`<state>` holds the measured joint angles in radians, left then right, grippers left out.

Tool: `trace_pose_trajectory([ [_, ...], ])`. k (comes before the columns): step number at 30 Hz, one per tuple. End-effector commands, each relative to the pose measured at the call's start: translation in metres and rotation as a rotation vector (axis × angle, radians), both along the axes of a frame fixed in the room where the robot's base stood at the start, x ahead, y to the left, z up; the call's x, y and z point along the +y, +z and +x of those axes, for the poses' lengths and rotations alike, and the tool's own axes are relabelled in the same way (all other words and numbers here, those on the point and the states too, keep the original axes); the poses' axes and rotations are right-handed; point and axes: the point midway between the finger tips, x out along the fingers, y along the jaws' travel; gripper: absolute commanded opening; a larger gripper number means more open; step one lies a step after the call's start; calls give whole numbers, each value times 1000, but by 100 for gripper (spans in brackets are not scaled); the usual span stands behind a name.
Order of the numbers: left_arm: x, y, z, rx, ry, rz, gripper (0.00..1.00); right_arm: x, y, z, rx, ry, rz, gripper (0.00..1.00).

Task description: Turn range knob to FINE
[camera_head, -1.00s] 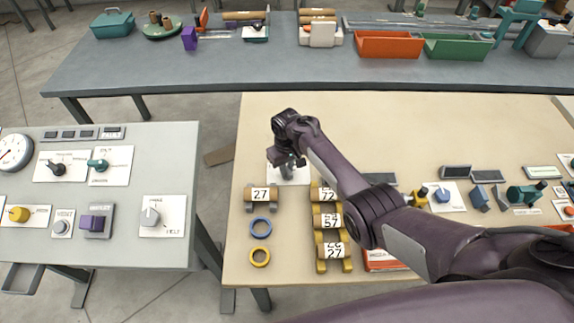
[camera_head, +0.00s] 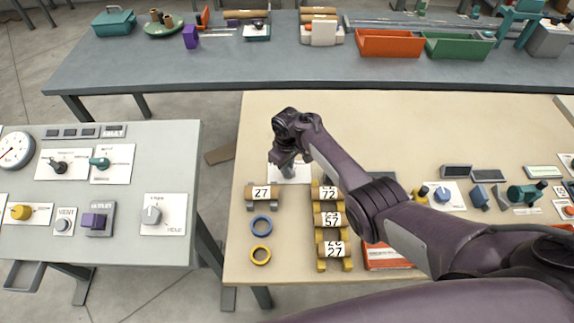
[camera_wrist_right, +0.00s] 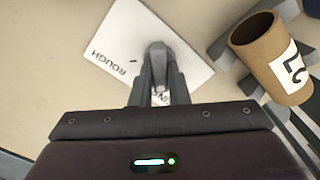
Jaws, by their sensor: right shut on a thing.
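The range knob (camera_wrist_right: 157,50) is a grey knob on a white plate (camera_wrist_right: 188,62), which also shows on the beige table in the head view (camera_head: 297,173). The word ROUGH is printed on the plate's left side in the wrist view. A second label near the fingers is mostly covered, with only a few letters showing. My right gripper (camera_wrist_right: 158,72) is shut on the knob from above; in the head view the gripper (camera_head: 284,166) reaches down at the plate and hides most of the knob. The knob's exact pointing direction is hard to tell. My left gripper is not in view.
A blue ring (camera_head: 261,225) and a yellow ring (camera_head: 260,254) lie in front. The table behind the plate is clear.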

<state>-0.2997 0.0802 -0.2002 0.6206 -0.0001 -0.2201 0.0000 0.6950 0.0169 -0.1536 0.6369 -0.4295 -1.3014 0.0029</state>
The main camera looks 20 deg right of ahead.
Motion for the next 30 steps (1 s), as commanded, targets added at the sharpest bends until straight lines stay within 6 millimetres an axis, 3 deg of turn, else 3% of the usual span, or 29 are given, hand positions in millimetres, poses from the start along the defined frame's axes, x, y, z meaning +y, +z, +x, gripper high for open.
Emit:
trace_pose_trajectory([
  [2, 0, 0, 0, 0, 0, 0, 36, 0, 1, 1, -1, 3, 0, 0],
  [3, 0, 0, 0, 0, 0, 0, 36, 0, 1, 1, -2, 3, 0, 20],
  [7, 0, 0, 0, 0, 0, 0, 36, 0, 1, 1, -1, 2, 0, 36],
  [17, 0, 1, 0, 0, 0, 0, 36, 0, 4, 1, -2, 1, 1, 36],
  [30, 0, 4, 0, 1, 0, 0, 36, 1, 66, 1, -3, 0, 1, 36],
])
